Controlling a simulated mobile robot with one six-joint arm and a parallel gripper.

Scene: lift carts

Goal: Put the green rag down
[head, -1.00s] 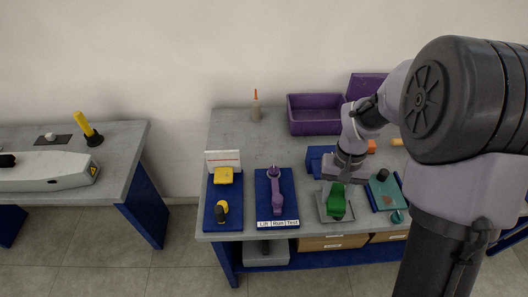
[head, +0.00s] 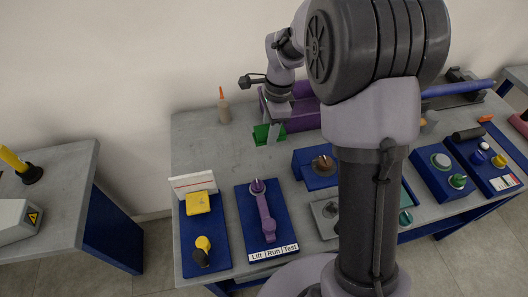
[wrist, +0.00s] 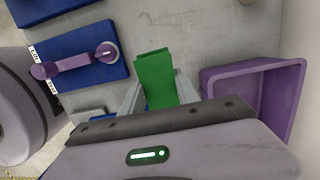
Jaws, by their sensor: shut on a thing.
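The green rag (head: 266,135) hangs in my gripper (head: 274,130) over the back part of the grey worktable (head: 220,155). My gripper is shut on the rag, which also shows between the fingers in the wrist view (wrist: 156,80). In the head view the rag is just left of the purple bin (head: 300,120). The bin lies right of the gripper in the wrist view (wrist: 262,72). I cannot tell whether the rag touches the table.
A bottle with an orange tip (head: 223,108) stands behind and left of the rag. In front are a blue board with a purple lever (head: 264,212), a blue block (head: 312,168) and a grey tray (head: 325,214). Bare tabletop lies left of the rag.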

